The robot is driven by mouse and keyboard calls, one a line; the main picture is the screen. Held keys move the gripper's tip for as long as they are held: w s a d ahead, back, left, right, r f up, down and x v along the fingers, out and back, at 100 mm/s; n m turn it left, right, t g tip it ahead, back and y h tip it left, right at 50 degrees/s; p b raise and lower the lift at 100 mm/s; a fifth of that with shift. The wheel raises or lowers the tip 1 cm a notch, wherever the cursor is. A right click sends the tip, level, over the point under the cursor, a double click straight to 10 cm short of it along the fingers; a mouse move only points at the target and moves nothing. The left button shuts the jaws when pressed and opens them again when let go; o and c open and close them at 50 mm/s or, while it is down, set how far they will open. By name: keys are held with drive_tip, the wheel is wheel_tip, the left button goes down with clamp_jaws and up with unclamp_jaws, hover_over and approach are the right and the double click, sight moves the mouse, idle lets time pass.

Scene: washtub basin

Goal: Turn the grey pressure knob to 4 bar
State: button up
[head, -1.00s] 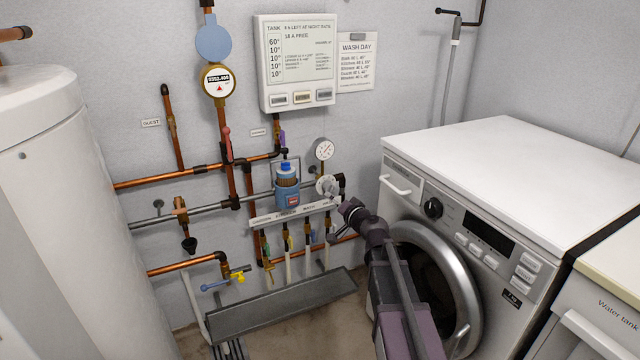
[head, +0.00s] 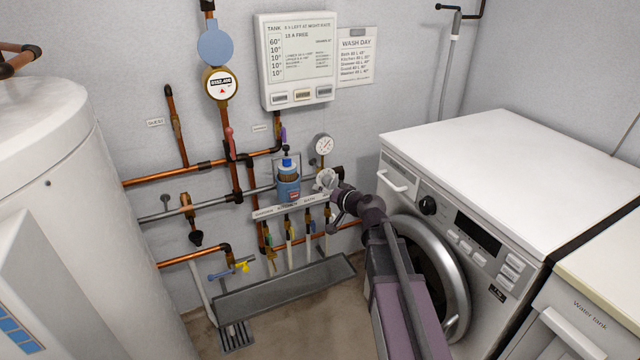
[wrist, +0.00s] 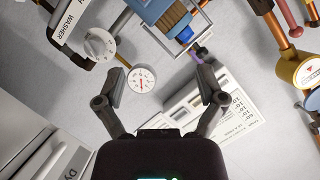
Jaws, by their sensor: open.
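The grey pressure knob (head: 326,180) is on the pipework, just below the round white pressure gauge (head: 322,144). In the wrist view the knob (wrist: 100,44) is a pale round dial at upper left, and the gauge (wrist: 141,79) shows between my fingers. The gauge needle and knob markings are too small to read. My gripper (wrist: 162,78) is open and empty. In the wrist view the knob lies beyond the left fingertip, outside the gap. In the head view my gripper (head: 338,206) is just below and right of the knob, partly overlapping its surroundings; contact cannot be told.
A blue filter housing (head: 288,184) stands left of the knob. A labelled rail (head: 290,208) with several valves runs below it. The washing machine (head: 480,170) is close to my arm at right. A wall panel (head: 296,60) hangs above. A grey trough (head: 285,286) lies below.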

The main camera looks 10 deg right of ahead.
drive_tip(key=s+a+r+n+g+p, duration=0.2)
drive_tip(key=s+r+g+p, duration=0.1)
drive_tip(key=p, duration=0.5)
drive_tip(key=shift+s+r+g+p, duration=0.3)
drive_tip(key=shift+s+r, duration=0.6)
drive_tip(key=shift+s, duration=0.15)
drive_tip(key=s+d+f+g+h, duration=0.3)
drive_tip(key=s+f+g+h, duration=0.15)
drive_tip(key=s, duration=0.55)
drive_tip(key=s+d+f+g+h, duration=0.3)
drive_tip(key=s+f+g, duration=0.15)
drive_tip(key=s, duration=0.55)
wheel_tip(320, 180, up, 17)
drive_tip(key=p, duration=1.7)
drive_tip(key=shift+w+d+r+n, duration=0.15)
drive_tip(key=shift+d+r+n, duration=0.05)
drive_tip(key=shift+n, duration=0.1)
drive_tip(key=shift+c, duration=0.2)
